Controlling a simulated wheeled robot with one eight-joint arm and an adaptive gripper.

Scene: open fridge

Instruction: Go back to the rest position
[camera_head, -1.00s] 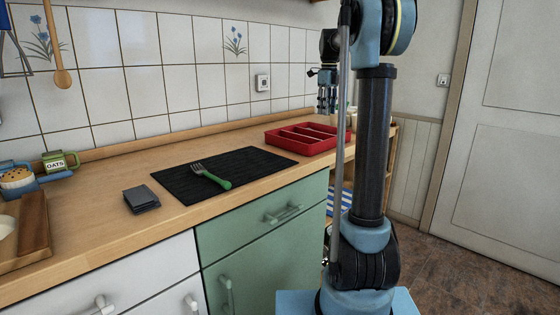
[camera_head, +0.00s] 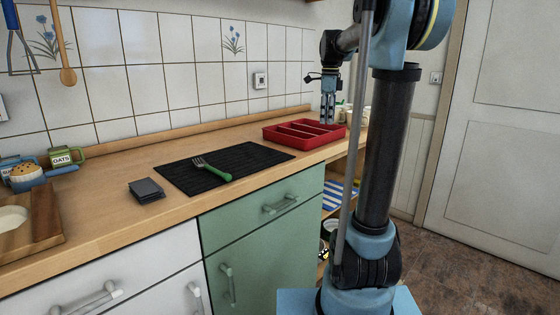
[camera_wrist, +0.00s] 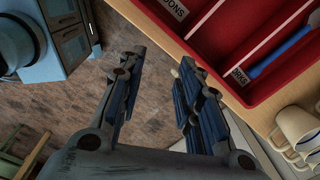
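My gripper (camera_head: 328,108) hangs pointing down at the far end of the counter, at the back of the red cutlery tray (camera_head: 268,138). In the wrist view my gripper (camera_wrist: 160,68) has its two fingers apart with nothing between them, and floor shows through the gap. The red tray (camera_wrist: 215,68) is beside the fingers at upper right there, with labels and a blue-handled piece (camera_wrist: 282,50) in one compartment. A fork with a green handle (camera_head: 213,169) lies on the black mat (camera_head: 255,158).
White cups (camera_wrist: 297,130) stand beside the tray. A white door (camera_head: 500,130) and open floor (camera_head: 450,265) are at the right.

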